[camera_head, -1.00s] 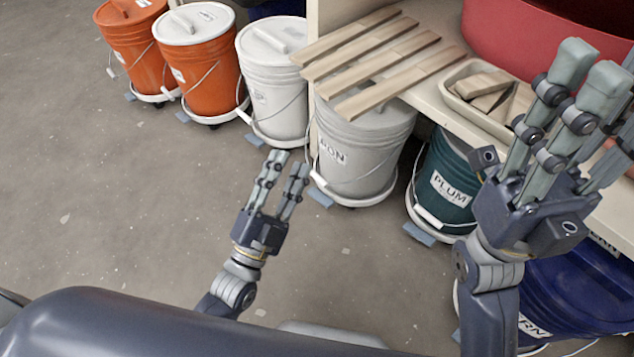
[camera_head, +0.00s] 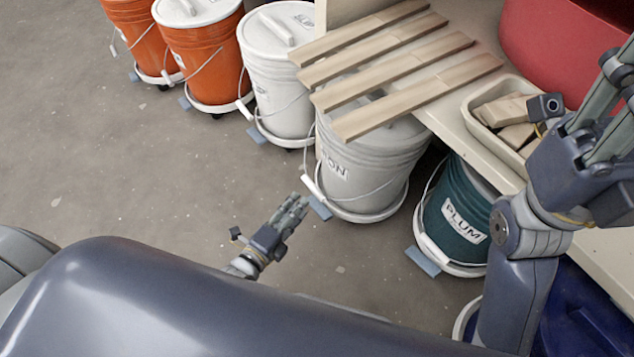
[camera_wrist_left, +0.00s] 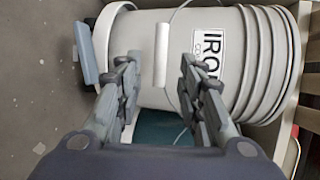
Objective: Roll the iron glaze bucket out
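The iron bucket (camera_head: 385,160) is pale grey, labelled IRON, and stands upright on a white dolly (camera_head: 366,216) with a blue tab (camera_head: 320,207), under the shelf edge. Its white handle grip (camera_head: 308,184) hangs low at its front left. My left gripper (camera_head: 298,203) is low over the floor, just in front of the dolly. In the left wrist view the gripper (camera_wrist_left: 157,70) is open, its fingers on either side of the handle grip (camera_wrist_left: 161,55), with no clear contact. My right gripper (camera_head: 612,95) is at the right edge above the shelf, seemingly open and empty; its fingertips are out of frame.
Wooden slats (camera_head: 410,80) overhang the iron bucket. A white bucket (camera_head: 275,85) stands close on its left, a teal PLUM bucket (camera_head: 455,215) on its right. Orange buckets (camera_head: 205,60) stand farther left. A tray of blocks (camera_head: 500,110) is on the shelf. The floor (camera_head: 130,170) at left is clear.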

